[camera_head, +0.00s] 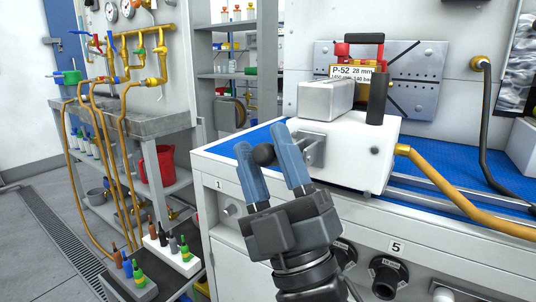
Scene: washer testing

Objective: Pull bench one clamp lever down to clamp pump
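My gripper (262,137), with two blue fingers, reaches up at the left front corner of the bench (222,206) marked 1. Its fingers are apart. A black ball knob (264,154), seemingly the clamp lever's end, shows between them, closer to the left finger; I cannot tell whether they touch. The rest of the lever is not clearly visible. A grey metal bracket (314,146) is just right of the right finger.
A black upright cylinder (377,98) stands beside the pump. A yellow hose (460,198) leaves the fixture's right side. Left are a hose-hung side bench (150,124) and a tray of small fittings (172,255). Blue mat (225,148) is bare left of the gripper.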

